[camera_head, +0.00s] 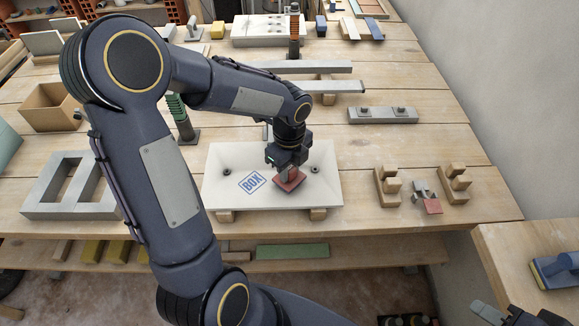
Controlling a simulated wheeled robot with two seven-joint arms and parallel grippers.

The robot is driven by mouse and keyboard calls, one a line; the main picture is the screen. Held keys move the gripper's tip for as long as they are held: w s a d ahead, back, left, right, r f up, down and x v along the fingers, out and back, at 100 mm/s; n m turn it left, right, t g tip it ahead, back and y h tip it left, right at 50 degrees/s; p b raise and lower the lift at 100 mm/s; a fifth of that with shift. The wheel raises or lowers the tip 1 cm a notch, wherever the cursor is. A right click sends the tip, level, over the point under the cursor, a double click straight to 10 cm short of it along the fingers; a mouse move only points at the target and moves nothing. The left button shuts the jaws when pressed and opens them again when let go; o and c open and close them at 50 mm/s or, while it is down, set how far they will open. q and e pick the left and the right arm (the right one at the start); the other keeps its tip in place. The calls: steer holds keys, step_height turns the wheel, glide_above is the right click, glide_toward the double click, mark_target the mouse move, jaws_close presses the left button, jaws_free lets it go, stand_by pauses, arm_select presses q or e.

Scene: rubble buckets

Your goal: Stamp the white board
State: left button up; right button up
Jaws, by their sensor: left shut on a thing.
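The white board (230,165) lies on small wooden blocks near the table's front edge. It bears a blue "BOX" mark (252,182) left of centre and two dark round fittings. My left gripper (287,168) points down over the board, right of the mark. It is shut on a stamp with a red square base (289,182). The stamp is on or just above the board; I cannot tell if it touches. A dark part at the bottom right edge seems to be my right gripper (492,312), mostly cut off, its jaws unclear.
Wooden stands (387,185) and a small red-and-grey piece (432,205) are right of the board. A grey two-hole block (70,207) lies left. A grey bar (383,115) and planks lie behind. A blue float (558,270) rests on the side table. A wall bounds the right.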

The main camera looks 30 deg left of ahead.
arm_select(q)
steer(key=shift+f+b, duration=0.35)
steer(key=shift+f, duration=0.15)
stand_by(0.8)
steer(key=shift+s, duration=0.1)
stand_by(0.8)
step_height(320, 180, up, 7)
steer(key=p, duration=0.6)
stand_by(0.4)
